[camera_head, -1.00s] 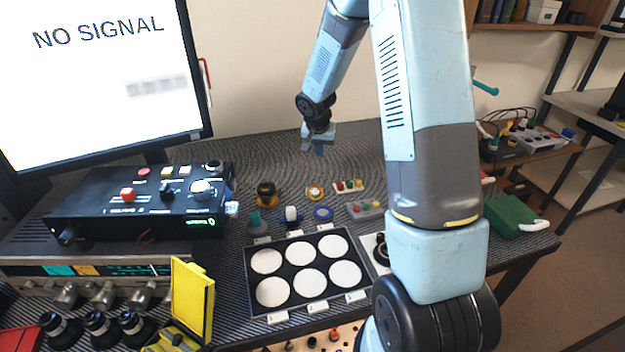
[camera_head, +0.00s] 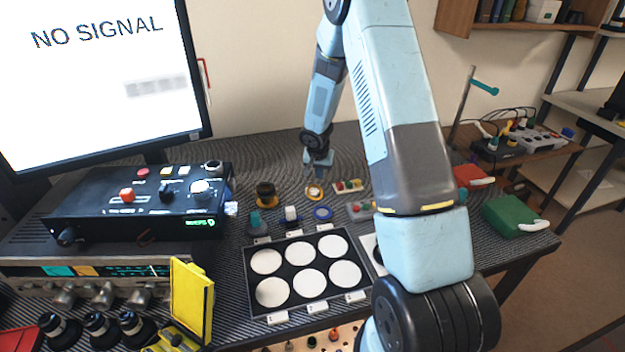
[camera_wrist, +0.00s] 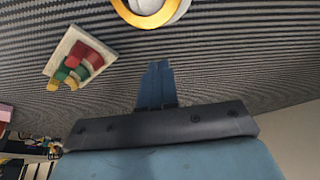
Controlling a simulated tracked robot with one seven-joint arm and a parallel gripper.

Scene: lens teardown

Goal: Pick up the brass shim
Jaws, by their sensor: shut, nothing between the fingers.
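A gold ring, which looks like the brass shim (camera_head: 314,192), lies on the striped mat at the back of the bench, around a pale centre. In the wrist view the brass shim (camera_wrist: 128,14) is cut off by the top edge. My gripper (camera_head: 312,180) is just above and behind it in the head view. In the wrist view the blue fingers of my gripper (camera_wrist: 158,66) are together and empty, pointing toward the ring with a gap of bare mat between. The ring's far part is out of the wrist view.
A small board with coloured pegs (camera_wrist: 78,60) lies close beside the ring. A black tray with white round pads (camera_head: 286,262) lies in front. A monitor (camera_head: 100,80) stands left.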

